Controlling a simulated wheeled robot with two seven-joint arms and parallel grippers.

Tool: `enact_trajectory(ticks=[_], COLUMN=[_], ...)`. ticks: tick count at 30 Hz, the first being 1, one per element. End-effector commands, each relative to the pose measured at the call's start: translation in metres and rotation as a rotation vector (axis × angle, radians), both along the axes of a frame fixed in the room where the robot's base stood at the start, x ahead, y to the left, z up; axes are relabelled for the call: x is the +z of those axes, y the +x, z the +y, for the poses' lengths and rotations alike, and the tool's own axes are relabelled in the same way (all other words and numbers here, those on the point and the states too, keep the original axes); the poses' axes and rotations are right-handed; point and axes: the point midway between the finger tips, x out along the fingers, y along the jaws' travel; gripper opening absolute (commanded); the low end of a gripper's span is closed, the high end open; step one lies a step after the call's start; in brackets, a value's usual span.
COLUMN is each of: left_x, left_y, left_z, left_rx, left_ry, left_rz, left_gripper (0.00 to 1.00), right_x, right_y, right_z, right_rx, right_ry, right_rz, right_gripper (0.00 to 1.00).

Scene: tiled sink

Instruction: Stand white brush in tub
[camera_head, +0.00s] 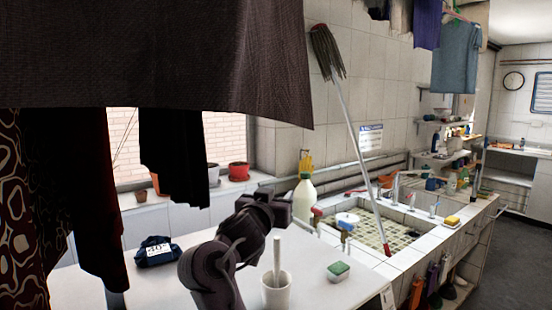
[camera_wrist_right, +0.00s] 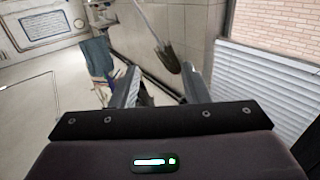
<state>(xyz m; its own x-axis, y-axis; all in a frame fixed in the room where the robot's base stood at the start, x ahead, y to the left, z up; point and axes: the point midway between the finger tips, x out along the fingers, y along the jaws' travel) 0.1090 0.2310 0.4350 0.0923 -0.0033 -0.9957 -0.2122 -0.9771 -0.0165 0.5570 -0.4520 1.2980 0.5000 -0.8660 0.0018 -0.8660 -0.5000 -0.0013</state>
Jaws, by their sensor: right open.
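A small white tub (camera_head: 276,293) stands on the white counter at the bottom middle of the head view. A pale stick-like handle, which looks like the white brush (camera_head: 277,255), stands nearly upright in it; its lower end is hidden inside the tub. My right gripper (camera_head: 282,207) is raised above and behind the tub, apart from the brush. In the right wrist view the fingers of my right gripper (camera_wrist_right: 160,75) are spread, with nothing between them. My left gripper is not in view.
A green sponge (camera_head: 339,270) lies right of the tub. A dark blue bundle (camera_head: 155,251) lies at left. A pale bottle (camera_head: 305,198) stands behind, near the tiled sink (camera_head: 402,262), where a mop (camera_head: 352,130) leans. Dark hanging cloth (camera_head: 150,65) covers the upper left.

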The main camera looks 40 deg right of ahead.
Motion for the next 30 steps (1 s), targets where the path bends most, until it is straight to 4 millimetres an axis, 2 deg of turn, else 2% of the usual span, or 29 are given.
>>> enact_trajectory(ticks=[1,6,12,18,30], left_x=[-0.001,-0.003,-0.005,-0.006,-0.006], left_y=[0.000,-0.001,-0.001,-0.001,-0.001], left_z=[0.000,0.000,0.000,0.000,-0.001], left_rx=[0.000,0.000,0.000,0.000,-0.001], left_ry=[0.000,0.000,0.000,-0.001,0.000], left_rz=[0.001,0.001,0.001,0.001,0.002], left_gripper=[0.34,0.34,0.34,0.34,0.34], right_x=[0.014,0.053,0.088,0.105,0.107], right_y=[0.000,0.000,0.000,0.000,0.000], right_z=[0.000,0.000,0.000,0.000,0.000], right_rx=[0.000,0.001,-0.001,0.000,-0.001], right_ry=[0.002,0.001,0.002,0.000,-0.001], right_rz=[-0.008,-0.006,-0.003,0.001,0.002], right_gripper=[0.42,0.42,0.42,0.42,0.42])
